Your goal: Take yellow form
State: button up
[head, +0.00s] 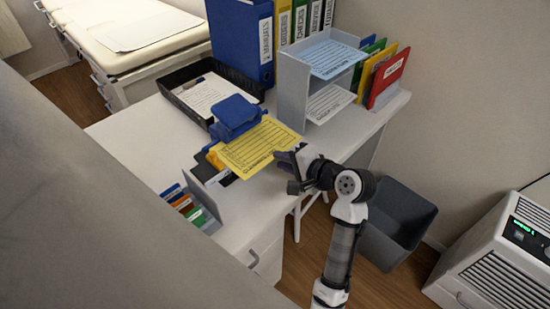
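The yellow form (256,148) is a sheet with printed lines and boxes. Whether the fingers are apart or closed on the paper is too small to tell. My arm comes in from the lower right.
On the desk (135,139) stand a black tray with papers (181,101), a grey two-level rack (292,88), a blue binder (240,40), coloured folders (387,76) and a small card holder (201,205). A grey bin (402,222) and a white machine (500,250) stand to the right.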

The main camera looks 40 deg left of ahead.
jog(key=shift+x, duration=1.2)
jog(key=shift+r, duration=0.1)
jog(key=shift+c, duration=0.5)
grip_shut()
jog(key=shift+r+p, duration=0.2)
jog(key=shift+p, duration=0.45)
jog(key=shift+f, duration=0.1)
jog(key=shift+d, duration=0.15)
